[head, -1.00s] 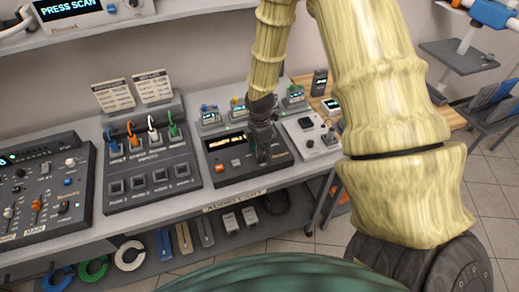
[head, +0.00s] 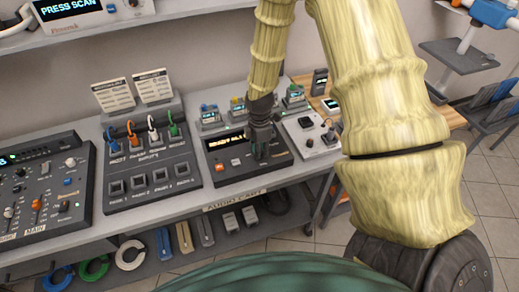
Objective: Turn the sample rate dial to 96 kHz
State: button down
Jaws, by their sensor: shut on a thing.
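A dark box with a small lit display (head: 226,143), an orange button (head: 219,167) and pale buttons stands on the audio cart. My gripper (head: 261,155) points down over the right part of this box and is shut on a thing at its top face. That thing, likely the dial, is hidden behind the fingers. I cannot read any dial marks or a pointer. The display text is too small to read surely.
A patch unit (head: 150,160) with coloured cables stands to the left, and a mixer (head: 40,195) beyond it. A light grey box (head: 311,135) with knobs sits close on the right. Small display units (head: 209,116) stand behind. The cart's front edge (head: 235,202) is clear.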

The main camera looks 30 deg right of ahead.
jog(key=m, duration=0.6)
jog(key=shift+m, duration=0.4)
jog(key=m, duration=0.3)
jog(key=shift+m+p, duration=0.35)
jog(key=shift+m, duration=0.05)
jog(key=m, duration=0.3)
jog(key=shift+m, duration=0.3)
jog(key=m, duration=0.4)
jog(key=shift+m+p, duration=0.3)
jog(key=shift+m, duration=1.8)
jog(key=c, duration=1.2)
grip_release()
jog(key=shift+r, duration=0.1)
